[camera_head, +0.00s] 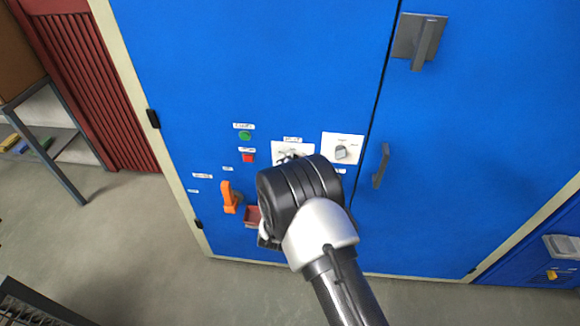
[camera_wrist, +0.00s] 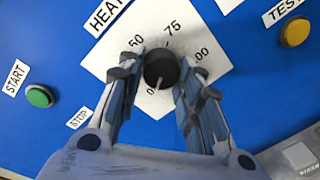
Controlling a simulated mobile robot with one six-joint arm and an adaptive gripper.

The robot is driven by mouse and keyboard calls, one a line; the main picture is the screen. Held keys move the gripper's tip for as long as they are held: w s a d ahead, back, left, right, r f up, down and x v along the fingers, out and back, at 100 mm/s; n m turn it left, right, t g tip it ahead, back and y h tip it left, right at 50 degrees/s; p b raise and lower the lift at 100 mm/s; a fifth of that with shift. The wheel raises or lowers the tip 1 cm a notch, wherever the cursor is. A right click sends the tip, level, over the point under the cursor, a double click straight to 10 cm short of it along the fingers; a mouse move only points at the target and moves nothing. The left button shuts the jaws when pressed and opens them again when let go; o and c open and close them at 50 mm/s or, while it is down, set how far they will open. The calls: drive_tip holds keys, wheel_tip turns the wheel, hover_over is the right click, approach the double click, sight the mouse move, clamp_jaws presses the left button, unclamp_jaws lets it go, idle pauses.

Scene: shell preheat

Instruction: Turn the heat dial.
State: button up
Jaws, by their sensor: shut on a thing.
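The heat dial (camera_wrist: 160,68) is a round black knob on a white square plate (camera_wrist: 118,50) marked HEAT, with 50, 75 and 100 around it. A pale pointer line on the knob points down and left, toward the 0 mark. My gripper (camera_wrist: 163,74) has one finger on each side of the knob and is shut on it. In the head view the heat plate (camera_head: 281,148) shows at its upper edge, and my wrist hides most of the dial.
A green START button (camera_wrist: 39,97) is left of the dial, and a yellow TEST button (camera_wrist: 294,32) is upper right. In the head view are another knob (camera_head: 341,152), a red button (camera_head: 248,157), an orange lever (camera_head: 229,198) and a grey door handle (camera_head: 381,165).

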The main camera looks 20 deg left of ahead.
drive_tip(key=o, duration=1.1)
drive_tip(key=shift+c, duration=0.2)
drive_tip(key=v, duration=1.2)
